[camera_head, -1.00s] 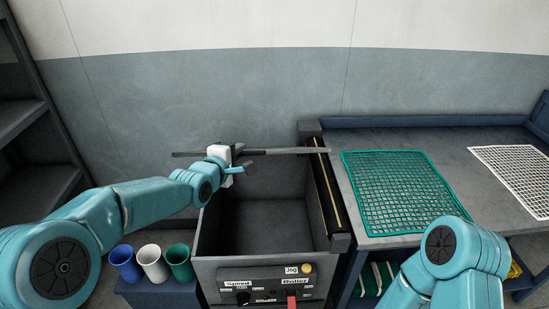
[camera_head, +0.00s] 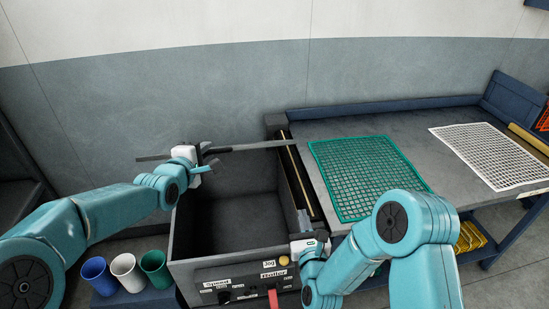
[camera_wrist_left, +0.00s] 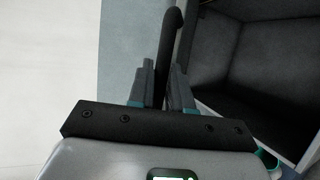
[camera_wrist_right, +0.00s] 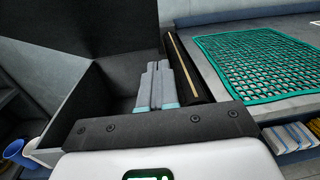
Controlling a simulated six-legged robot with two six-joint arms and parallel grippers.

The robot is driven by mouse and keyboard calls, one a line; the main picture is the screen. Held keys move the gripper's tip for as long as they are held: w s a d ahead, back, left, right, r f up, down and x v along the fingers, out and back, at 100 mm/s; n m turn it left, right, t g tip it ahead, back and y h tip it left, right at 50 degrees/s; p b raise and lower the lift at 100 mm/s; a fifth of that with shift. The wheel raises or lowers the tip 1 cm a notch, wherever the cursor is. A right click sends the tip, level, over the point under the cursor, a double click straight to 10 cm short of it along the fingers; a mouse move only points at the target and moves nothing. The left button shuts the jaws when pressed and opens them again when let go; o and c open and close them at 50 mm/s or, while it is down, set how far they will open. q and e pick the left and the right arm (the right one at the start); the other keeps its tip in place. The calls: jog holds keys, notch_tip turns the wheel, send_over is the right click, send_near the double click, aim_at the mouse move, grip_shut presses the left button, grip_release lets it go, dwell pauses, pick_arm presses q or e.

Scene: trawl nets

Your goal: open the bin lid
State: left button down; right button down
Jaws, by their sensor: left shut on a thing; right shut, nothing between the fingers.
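The dark bin (camera_head: 181,238) stands open in the head view, and its inside looks empty. Its lid (camera_head: 262,146) is raised at the back and seen nearly edge-on; in the right wrist view the lid (camera_wrist_right: 85,28) is a broad dark panel standing above the bin. My left gripper (camera_head: 207,152) is at the lid's top edge, shut on its black handle (camera_wrist_left: 170,50), which shows between the fingers in the left wrist view. My right gripper (camera_head: 303,220) is shut and empty near the bin's front right corner; its closed fingers (camera_wrist_right: 156,75) show in the right wrist view.
A grey table (camera_head: 310,128) with a green net (camera_head: 365,175) and a white net (camera_head: 490,155) stands to the right. Blue, white and green cups (camera_head: 124,270) stand left of the bin. A control panel (camera_head: 245,280) with a red switch is on the bin's front.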

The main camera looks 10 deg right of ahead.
jog(key=w+a+r+t+y, duration=0.1)
jog(key=w+a+r+t, duration=0.1)
jog(key=a+r, duration=0.35)
jog(key=w+r, duration=0.5)
jog(key=w, duration=0.6)
jog(key=shift+w+d+r, duration=0.2)
jog(key=shift+w+r, duration=0.05)
